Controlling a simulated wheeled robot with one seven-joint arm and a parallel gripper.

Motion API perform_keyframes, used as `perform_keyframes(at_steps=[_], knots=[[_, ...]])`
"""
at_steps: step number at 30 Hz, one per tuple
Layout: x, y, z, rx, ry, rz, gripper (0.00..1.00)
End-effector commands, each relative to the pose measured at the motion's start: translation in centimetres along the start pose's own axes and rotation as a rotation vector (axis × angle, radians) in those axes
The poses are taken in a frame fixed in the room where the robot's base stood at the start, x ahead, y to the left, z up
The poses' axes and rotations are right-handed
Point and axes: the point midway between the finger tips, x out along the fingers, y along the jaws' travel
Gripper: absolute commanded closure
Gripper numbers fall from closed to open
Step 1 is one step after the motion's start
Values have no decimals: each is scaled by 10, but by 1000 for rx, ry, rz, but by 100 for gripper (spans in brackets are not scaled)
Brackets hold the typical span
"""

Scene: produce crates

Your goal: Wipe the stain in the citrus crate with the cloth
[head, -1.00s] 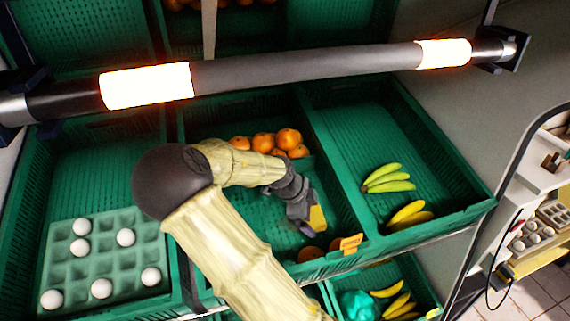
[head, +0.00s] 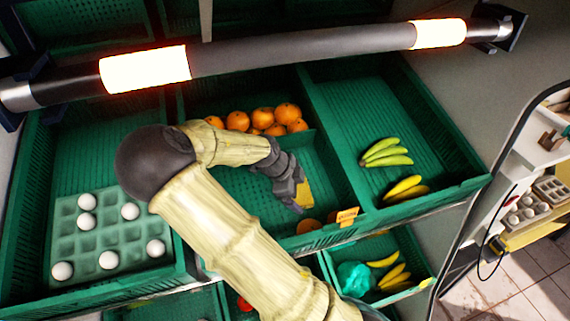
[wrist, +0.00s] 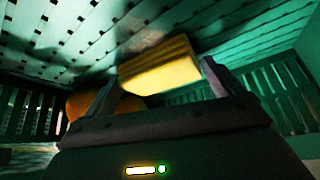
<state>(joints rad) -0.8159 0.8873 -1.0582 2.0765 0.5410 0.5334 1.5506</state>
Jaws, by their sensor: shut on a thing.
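The citrus crate (head: 262,247) is the green middle crate, with oranges (head: 262,118) at its back and two more fruits (head: 310,226) at its front. My gripper (head: 299,198) is inside it, low over the floor, shut on a yellow cloth (head: 307,191). In the wrist view the cloth (wrist: 160,68) is between the fingers of my gripper (wrist: 155,82), close against the slatted crate floor. A faint brownish patch (wrist: 148,41), perhaps the stain, shows on the floor beside the cloth. In the head view my arm and gripper hide part of the floor, and no stain is clear.
A lit lamp bar (head: 300,50) spans above the crates. The left crate holds an egg tray (head: 110,235) with several eggs. The right crate holds green bananas (head: 385,153) and yellow bananas (head: 404,188).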

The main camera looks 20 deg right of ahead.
Motion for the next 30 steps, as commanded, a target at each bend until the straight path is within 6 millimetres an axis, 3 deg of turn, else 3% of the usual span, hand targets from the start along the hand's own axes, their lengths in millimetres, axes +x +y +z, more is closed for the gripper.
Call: perform_keyframes(at_steps=[18, 30], knots=[[-13, 14, 29, -3, -1, 0, 26], [-14, 15, 33, -2, -3, 1, 26]])
